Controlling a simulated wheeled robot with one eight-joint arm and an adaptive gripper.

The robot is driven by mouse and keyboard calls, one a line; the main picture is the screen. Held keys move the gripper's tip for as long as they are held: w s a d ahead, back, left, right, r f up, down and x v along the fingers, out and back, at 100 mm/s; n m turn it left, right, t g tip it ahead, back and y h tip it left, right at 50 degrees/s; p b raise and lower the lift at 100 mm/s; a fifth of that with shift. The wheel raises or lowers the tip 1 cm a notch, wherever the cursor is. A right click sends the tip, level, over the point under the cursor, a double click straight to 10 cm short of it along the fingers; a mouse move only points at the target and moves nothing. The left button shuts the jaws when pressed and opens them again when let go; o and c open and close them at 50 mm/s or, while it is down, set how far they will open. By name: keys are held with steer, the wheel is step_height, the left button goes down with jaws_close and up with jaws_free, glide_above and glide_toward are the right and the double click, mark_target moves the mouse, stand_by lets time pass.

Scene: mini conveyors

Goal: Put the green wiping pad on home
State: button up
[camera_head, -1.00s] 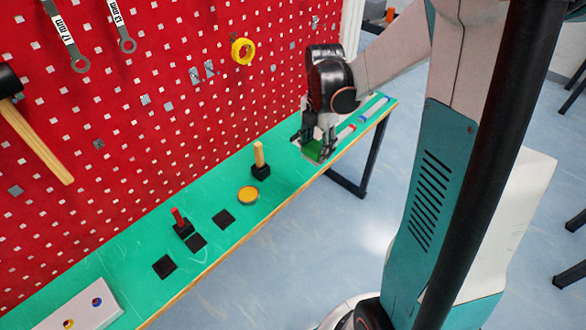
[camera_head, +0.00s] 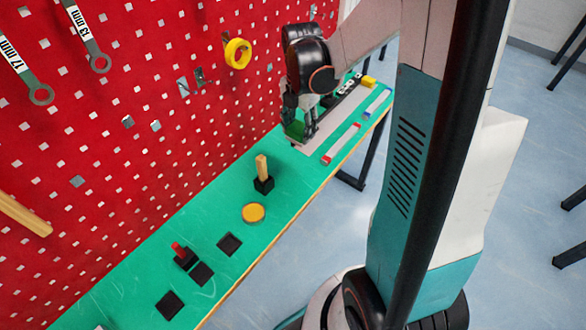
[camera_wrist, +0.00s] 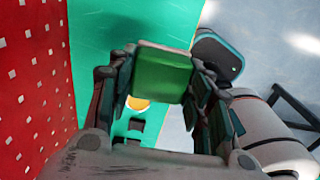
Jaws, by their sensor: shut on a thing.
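My gripper (camera_head: 301,130) is shut on the green wiping pad (camera_head: 292,131), above the far part of the green bench, over the near end of a grey strip. In the wrist view the pad (camera_wrist: 163,75) sits flat-faced between the two fingers. A gap between pad and bench cannot be judged. No place labelled home shows. Flat black squares lie on the nearer bench: one (camera_head: 230,244), a second (camera_head: 201,274) and a third (camera_head: 169,305). Which of these, if any, is home cannot be told.
A wooden peg (camera_head: 262,168) and a red peg (camera_head: 178,249) stand in black blocks. A red-ended bar (camera_head: 342,143) lies right of the grey strip (camera_head: 341,113). The red pegboard (camera_head: 120,150) walls the left side.

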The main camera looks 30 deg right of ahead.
mark_target(298, 177)
step_height(298, 177, down, 19)
steer(key=b, duration=0.6)
steer(key=shift+s, duration=0.15)
steer(key=shift+c, duration=1)
steer(key=o, duration=1.4)
steer(key=shift+r, duration=0.1)
step_height(298, 177, up, 12)
steer(key=p, duration=0.4)
